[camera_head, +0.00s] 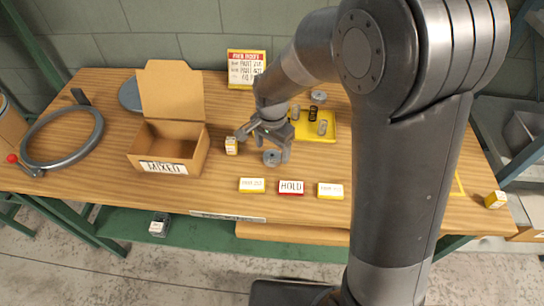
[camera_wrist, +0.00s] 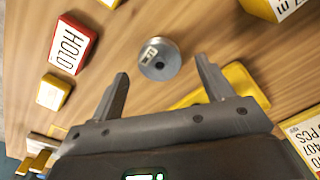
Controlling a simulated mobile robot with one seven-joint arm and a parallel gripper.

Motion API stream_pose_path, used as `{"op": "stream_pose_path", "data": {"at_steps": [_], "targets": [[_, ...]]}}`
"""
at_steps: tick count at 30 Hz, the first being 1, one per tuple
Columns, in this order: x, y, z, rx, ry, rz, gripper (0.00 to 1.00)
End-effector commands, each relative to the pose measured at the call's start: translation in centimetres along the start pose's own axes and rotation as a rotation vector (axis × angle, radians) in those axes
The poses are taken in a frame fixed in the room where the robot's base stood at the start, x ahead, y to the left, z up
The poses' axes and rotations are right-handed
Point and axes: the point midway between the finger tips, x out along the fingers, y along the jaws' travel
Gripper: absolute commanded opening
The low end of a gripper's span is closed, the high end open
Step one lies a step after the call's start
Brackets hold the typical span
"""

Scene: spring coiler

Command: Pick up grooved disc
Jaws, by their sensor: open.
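The grooved disc (camera_head: 272,158) is a small grey metal piece with a centre hole, lying on the wooden table in the head view, behind the row of small signs. In the wrist view the disc (camera_wrist: 160,59) lies on the bare wood just beyond the fingertips, with a small label on its top. My gripper (camera_head: 268,146) is open and empty above the table, close to the disc. In the wrist view the two fingers of my gripper (camera_wrist: 160,72) are spread on either side of the disc's line. They do not touch it.
A red HOLD sign (camera_head: 291,187) stands between two yellow signs near the front edge. An open cardboard box marked MIXED (camera_head: 142,155) stands left. A small yellow box (camera_head: 231,145) is nearby.

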Motion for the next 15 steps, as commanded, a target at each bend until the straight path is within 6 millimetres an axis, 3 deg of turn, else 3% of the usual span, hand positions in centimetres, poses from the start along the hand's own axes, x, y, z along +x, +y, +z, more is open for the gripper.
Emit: {"op": "stream_pose_path", "data": {"at_steps": [6,13,15], "targets": [[2.2,0.0,0.0,0.0,0.0,0.0,0.73],[2.3,0.0,0.0,-0.001,0.0,0.0,0.73],[2.3,0.0,0.0,-0.001,0.0,0.0,0.68]]}}
